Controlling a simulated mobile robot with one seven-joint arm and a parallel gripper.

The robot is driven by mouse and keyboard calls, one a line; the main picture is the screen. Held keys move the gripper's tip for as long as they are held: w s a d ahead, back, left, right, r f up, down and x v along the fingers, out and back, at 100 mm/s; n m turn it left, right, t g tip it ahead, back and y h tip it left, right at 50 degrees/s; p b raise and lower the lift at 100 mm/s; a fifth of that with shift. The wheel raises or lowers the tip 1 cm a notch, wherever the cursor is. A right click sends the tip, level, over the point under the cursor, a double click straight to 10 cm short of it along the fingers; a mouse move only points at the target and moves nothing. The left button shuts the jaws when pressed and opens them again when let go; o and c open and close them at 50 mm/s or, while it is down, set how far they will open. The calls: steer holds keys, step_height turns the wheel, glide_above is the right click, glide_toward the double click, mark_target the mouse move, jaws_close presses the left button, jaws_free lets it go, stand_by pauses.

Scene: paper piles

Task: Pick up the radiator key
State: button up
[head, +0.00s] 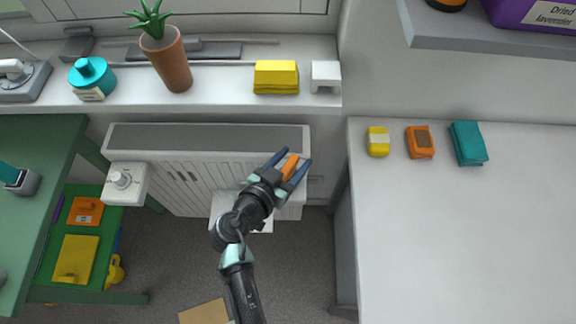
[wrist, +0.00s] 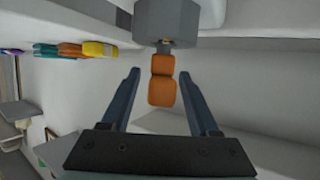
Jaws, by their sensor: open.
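A small orange two-part piece, which looks like the radiator key (wrist: 162,88), stands between my fingers in the wrist view. Its far end meets a grey block (wrist: 168,20), with a small yellowish bit at the join. In the head view the orange piece (head: 290,166) shows between the fingers, in front of the radiator's (head: 200,140) right end. My gripper (head: 297,158) is open, with one finger on each side of the orange piece; it also shows in the wrist view (wrist: 160,74). Gaps show between both fingers and the piece. My arm hides part of the radiator.
The windowsill (head: 225,85) above holds a potted plant (head: 168,55), a teal jar (head: 91,78), a yellow stack (head: 276,77) and a white bracket (head: 325,76). A counter (head: 450,230) at right holds small packs and is otherwise clear. A green table (head: 40,150) stands left.

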steer(key=shift+w+d+f, duration=0.2)
steer(key=shift+w+d, duration=0.05)
steer(key=shift+w, duration=0.15)
jaws_close()
steer(key=shift+r, duration=0.15)
